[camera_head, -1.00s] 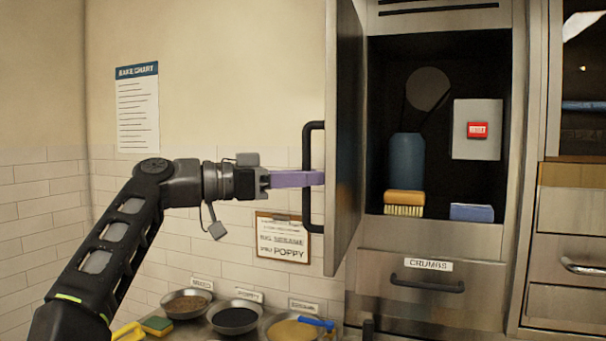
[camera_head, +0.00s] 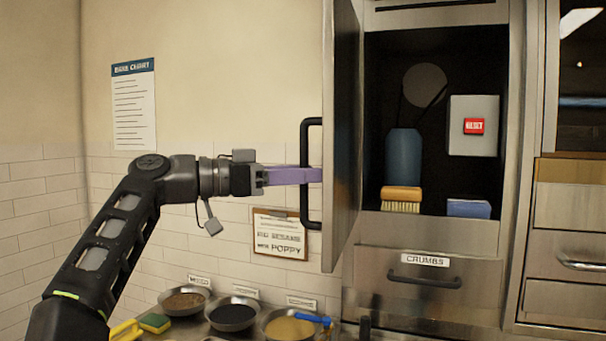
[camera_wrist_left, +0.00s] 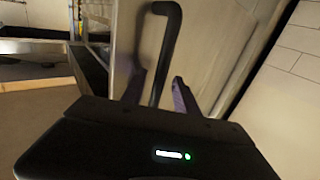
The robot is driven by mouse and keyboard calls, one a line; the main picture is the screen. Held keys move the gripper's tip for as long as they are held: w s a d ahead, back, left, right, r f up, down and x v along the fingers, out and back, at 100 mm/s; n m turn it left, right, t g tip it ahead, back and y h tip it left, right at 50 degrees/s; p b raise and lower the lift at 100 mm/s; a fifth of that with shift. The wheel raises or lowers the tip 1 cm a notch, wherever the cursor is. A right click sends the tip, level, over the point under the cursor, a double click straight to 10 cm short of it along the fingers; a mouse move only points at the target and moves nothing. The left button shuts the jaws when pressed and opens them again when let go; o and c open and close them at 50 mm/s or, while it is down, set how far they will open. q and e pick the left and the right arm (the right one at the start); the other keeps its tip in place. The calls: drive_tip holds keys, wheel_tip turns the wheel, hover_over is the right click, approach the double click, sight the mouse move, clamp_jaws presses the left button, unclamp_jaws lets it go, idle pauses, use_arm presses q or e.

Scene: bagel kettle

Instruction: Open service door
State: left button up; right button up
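The metal service door (camera_head: 342,130) stands swung wide open, seen nearly edge-on in the head view, left of the dark cabinet opening. Its black bar handle (camera_head: 313,222) is on the door's left-hand face. My left gripper (camera_head: 318,175) reaches in from the left, with its purple fingers at the handle's middle. In the left wrist view, the handle (camera_wrist_left: 170,40) runs between the two fingers (camera_wrist_left: 159,82), with visible gaps beside it. The fingers look apart, not clamped. My right gripper is not in view.
The cabinet holds a blue bottle (camera_head: 404,157), a brush (camera_head: 401,198), a blue block (camera_head: 468,208) and a grey box with a red reset button (camera_head: 474,126). A crumbs drawer (camera_head: 425,282) is below. Bowls (camera_head: 232,315) stand on the counter beneath my arm.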

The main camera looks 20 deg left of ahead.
use_arm(q)
drive_tip(key=b+v, duration=0.1)
drive_tip(key=v, duration=0.6)
drive_tip(key=shift+s+a, duration=0.2)
drive_tip(key=shift+a, duration=0.05)
